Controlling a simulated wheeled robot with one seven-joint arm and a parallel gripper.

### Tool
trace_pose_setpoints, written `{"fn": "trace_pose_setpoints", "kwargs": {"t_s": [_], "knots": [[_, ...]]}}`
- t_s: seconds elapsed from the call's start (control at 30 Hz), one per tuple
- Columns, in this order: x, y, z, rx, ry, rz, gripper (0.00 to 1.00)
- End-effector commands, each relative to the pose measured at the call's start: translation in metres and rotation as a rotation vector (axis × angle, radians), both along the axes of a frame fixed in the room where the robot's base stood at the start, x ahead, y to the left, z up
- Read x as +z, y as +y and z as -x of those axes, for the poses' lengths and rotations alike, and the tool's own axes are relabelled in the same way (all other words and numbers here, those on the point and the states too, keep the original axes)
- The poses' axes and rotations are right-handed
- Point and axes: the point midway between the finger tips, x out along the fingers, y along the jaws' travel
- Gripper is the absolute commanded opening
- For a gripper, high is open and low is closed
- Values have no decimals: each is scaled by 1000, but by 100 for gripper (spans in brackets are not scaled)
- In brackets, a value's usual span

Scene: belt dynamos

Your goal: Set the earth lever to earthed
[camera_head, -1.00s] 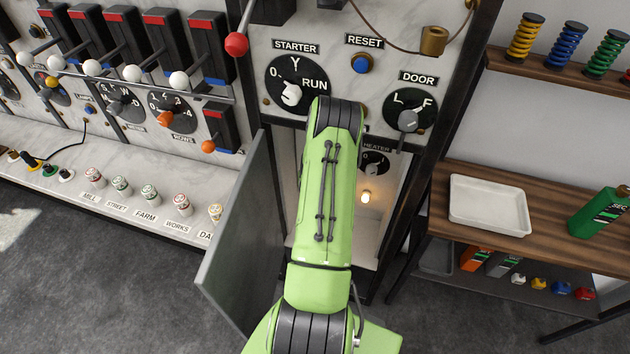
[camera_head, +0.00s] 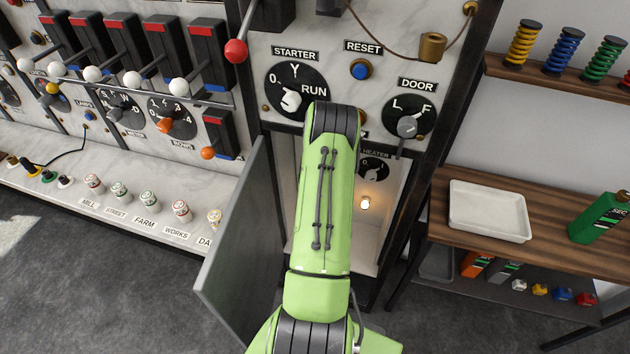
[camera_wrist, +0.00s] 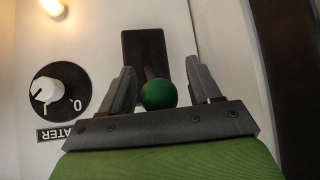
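A lever with a round green knob (camera_wrist: 158,94) shows in the wrist view, on a dark plate (camera_wrist: 145,50) fixed to a pale panel. No label for it is readable, so I cannot confirm that it is the earth lever. My gripper (camera_wrist: 160,68) is open, with one finger on each side of the green knob and a gap visible on both sides. In the head view my green arm reaches into the lit compartment below the starter dial (camera_head: 297,91); the gripper and the green knob are hidden behind it.
The heater dial (camera_wrist: 60,92) and a lit lamp (camera_wrist: 53,6) are left of the knob in the wrist view. An open grey door (camera_head: 240,250) stands left of my arm. The door dial (camera_head: 409,118) is above right, and a shelf with a white tray (camera_head: 488,210) stands at right.

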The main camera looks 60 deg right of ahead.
Motion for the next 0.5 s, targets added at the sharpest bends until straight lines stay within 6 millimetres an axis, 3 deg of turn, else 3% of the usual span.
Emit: {"fn": "trace_pose_setpoints", "kwargs": {"t_s": [0.23,0.5], "knots": [[8,9,4,1,3,-2,62],[60,56,26,1,3,0,62]]}}
